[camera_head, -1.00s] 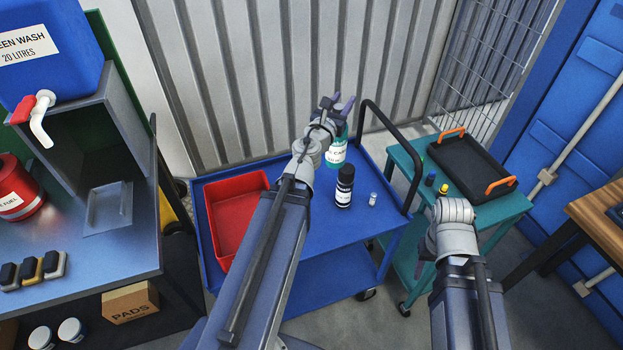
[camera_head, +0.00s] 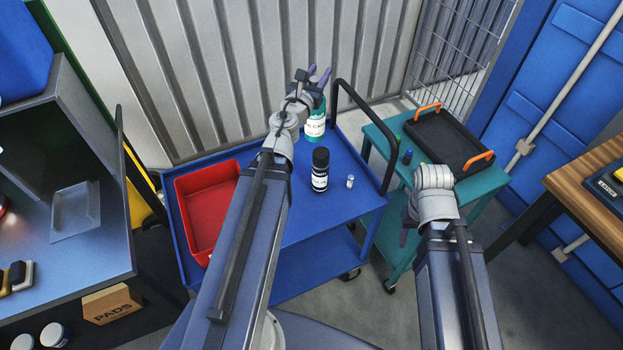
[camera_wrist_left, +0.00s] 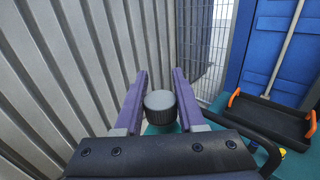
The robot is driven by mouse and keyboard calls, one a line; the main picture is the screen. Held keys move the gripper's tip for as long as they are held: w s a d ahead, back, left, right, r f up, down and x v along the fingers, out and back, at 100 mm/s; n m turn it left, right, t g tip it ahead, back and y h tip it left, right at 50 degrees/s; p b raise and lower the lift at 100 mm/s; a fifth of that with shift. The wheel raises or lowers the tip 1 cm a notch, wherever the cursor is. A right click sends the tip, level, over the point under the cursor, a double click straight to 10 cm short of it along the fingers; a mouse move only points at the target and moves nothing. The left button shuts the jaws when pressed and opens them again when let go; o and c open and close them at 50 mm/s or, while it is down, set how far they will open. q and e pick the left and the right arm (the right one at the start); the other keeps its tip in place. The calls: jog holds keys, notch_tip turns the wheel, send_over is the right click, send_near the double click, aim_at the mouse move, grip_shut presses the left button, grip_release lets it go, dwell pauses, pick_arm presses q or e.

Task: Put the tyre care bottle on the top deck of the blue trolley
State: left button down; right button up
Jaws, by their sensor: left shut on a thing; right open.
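The tyre care bottle (camera_head: 314,126) is teal-green with a white label, only partly readable. My left gripper (camera_head: 319,78) is shut on it near the top; in the left wrist view its dark ribbed cap (camera_wrist_left: 160,102) sits between the purple fingers (camera_wrist_left: 157,95). The bottle is upright at the back of the blue trolley (camera_head: 295,235); I cannot tell whether its base touches the top deck. My right gripper (camera_head: 406,232) is open and empty in front of the teal trolley, partly hidden by its own wrist.
The top deck also holds a red bin (camera_head: 206,212), a black bottle (camera_head: 320,170) and a small vial (camera_head: 350,181). A black handle (camera_head: 364,135) rises at its right end. A teal trolley (camera_head: 480,190) with a black tray (camera_head: 447,142) stands right. A corrugated wall is close behind.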

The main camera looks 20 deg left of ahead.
pick_arm(q)
jog(key=w+a+f+h+b, duration=0.1)
jog(key=w+a+f+b, duration=0.1)
jog(key=a+f+b, duration=0.4)
jog(key=w+a+f+m+h+b, duration=0.1)
jog(key=w+a+f+b, duration=0.2)
jog(key=a+f+b, duration=0.4)
notch_tip(320, 180, down, 7)
jog(key=b, duration=0.6)
jog(key=shift+m, duration=0.3)
jog(key=shift+f+b, duration=0.1)
jog(key=shift+b, duration=0.2)
notch_tip(320, 180, down, 4)
jog(key=b, duration=0.3)
jog(key=shift+w+r+b, duration=0.1)
jog(key=shift+r+b, duration=0.1)
jog(key=shift+b, duration=0.1)
jog(key=shift+f, duration=0.25)
jog(key=c, duration=0.5)
grip_release()
jog(key=shift+r, duration=0.1)
